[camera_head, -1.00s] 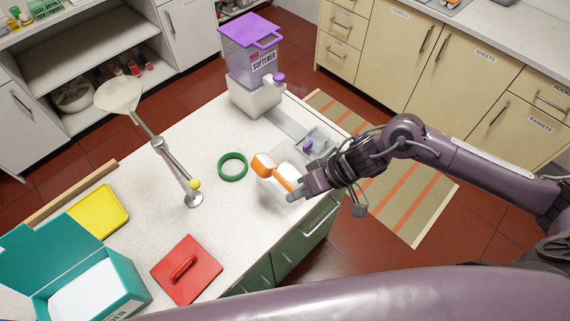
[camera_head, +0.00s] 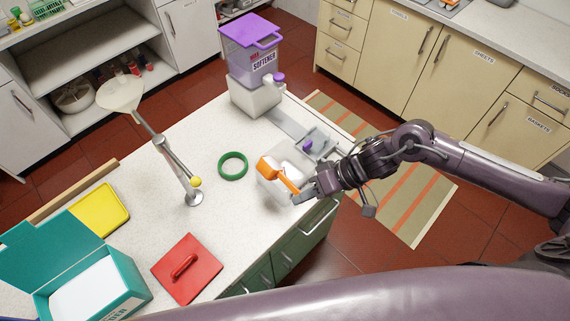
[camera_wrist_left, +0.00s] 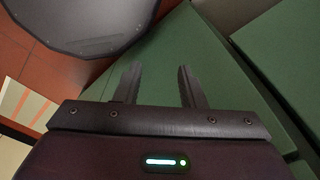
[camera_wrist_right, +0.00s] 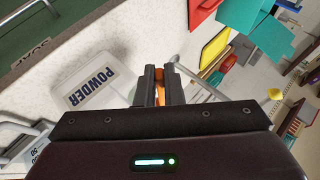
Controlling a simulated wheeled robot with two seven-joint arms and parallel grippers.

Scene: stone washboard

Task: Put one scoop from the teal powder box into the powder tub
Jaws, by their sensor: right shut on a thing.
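The orange scoop (camera_head: 270,168) is in my right gripper (camera_head: 300,194), which is shut on its handle. The scoop's bowl is over the white powder tub (camera_head: 270,188), tilted; its contents cannot be made out. In the right wrist view the tub (camera_wrist_right: 83,110) carries the word POWDER, and the orange handle (camera_wrist_right: 160,92) shows between the fingers. The teal powder box (camera_head: 128,283) stands at the lower left with its lid open and white content inside. My left gripper (camera_wrist_left: 156,88) shows only in its wrist view, open and empty, near green cabinet fronts.
A red lid with a handle (camera_head: 200,283), a green ring (camera_head: 221,168), a yellow tray (camera_head: 97,212) and a jointed metal stand (camera_head: 171,158) are on the counter. A softener dispenser (camera_head: 257,99) stands at the back, with a grey tray (camera_head: 318,138) nearby.

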